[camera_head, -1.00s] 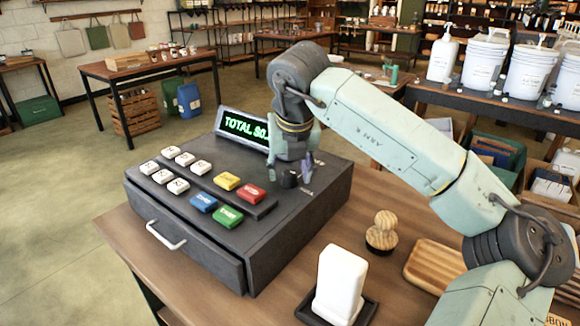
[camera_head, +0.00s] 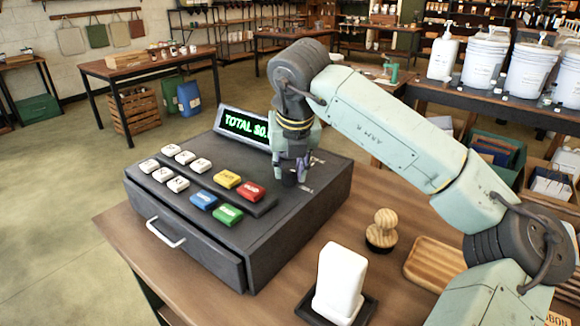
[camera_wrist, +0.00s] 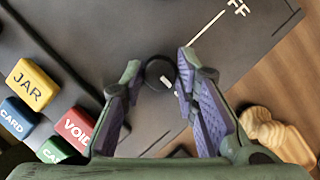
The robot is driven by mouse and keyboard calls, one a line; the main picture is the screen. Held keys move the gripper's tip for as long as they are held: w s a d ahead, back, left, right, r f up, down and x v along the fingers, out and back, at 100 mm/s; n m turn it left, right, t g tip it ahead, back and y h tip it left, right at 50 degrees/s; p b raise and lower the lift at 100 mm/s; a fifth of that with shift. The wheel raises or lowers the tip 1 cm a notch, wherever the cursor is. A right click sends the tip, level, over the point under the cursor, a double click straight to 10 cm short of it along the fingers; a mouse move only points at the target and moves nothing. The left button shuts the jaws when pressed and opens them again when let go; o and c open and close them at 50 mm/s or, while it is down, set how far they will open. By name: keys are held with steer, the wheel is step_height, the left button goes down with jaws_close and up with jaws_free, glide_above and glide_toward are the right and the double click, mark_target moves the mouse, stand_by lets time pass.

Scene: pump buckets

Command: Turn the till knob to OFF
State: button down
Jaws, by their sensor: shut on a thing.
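The till (camera_head: 300,215) is a dark grey register on the wooden counter, with a green-lit display (camera_head: 243,125) reading TOTAL. The till knob (camera_wrist: 158,68) is a small round black knob with a short white mark, on the till's top right of the coloured keys. In the head view it is mostly hidden by the fingers. My gripper (camera_head: 295,175) points down over it, and it also shows in the wrist view (camera_wrist: 158,75). Its purple-padded fingers are shut on the knob from both sides. A printed line and OFF lettering (camera_wrist: 238,8) lie beyond the knob.
White keys (camera_head: 178,183) and coloured keys (camera_head: 228,180) sit left of the knob. A wooden stamp (camera_head: 382,230), a white block on a dark tray (camera_head: 340,280) and a wooden tray (camera_head: 432,262) stand to the right on the counter.

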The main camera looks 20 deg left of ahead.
steer(key=shift+n, duration=0.3)
steer(key=n+y+b, duration=0.1)
steer(key=n, duration=0.1)
steer(key=shift+w+d+f+n+g+b, duration=0.1)
steer(key=shift+n+g+b, duration=0.2)
steer(key=shift+n+b, duration=0.1)
steer(key=n+g+y, duration=0.1)
steer(key=n, duration=0.3)
steer(key=n+g, duration=0.1)
steer(key=n, duration=0.1)
steer(key=n+g+p, duration=0.1)
steer(key=n, duration=0.2)
steer(key=shift+w+r+y, duration=0.2)
steer(key=shift+y, duration=0.2)
steer(key=n+g, duration=0.1)
steer(key=n, duration=0.1)
steer(key=n+g+p, duration=0.1)
steer(key=n, duration=0.2)
steer(key=shift+w+f+h, duration=0.1)
steer(key=shift+h, duration=0.2)
steer(key=shift+n, duration=0.4)
steer(key=c, duration=1.3)
jaws_free()
